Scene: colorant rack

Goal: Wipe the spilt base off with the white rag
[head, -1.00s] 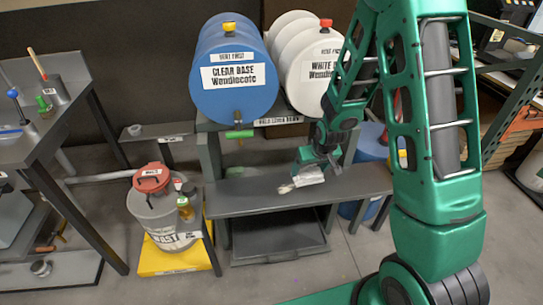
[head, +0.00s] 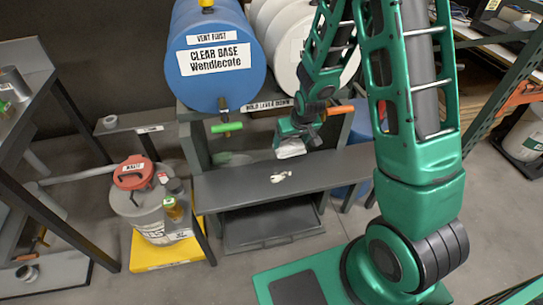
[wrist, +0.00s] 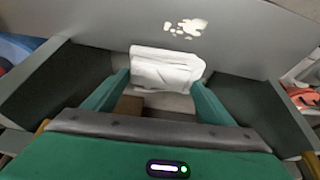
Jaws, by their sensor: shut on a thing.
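My gripper (head: 292,138) is shut on the white rag (head: 291,148), which shows below its fingers at the bench's back edge. In the wrist view the rag (wrist: 165,68) is a folded white pad between the fingertips of my gripper (wrist: 162,84). The spilt base (head: 281,176) is a small cream-white patch on the grey bench (head: 225,190), in front of the rag and apart from it. In the wrist view the spill (wrist: 186,27) shows as a blotch with several smaller spots. Whether the rag touches the bench, I cannot tell.
The blue clear base drum (head: 217,85) and a white drum (head: 285,70) lie above and behind the bench. A green tap handle (head: 227,127) and an orange one (head: 340,110) stick out there. A waste bin (head: 145,205) stands at left. The bench top around the spill is clear.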

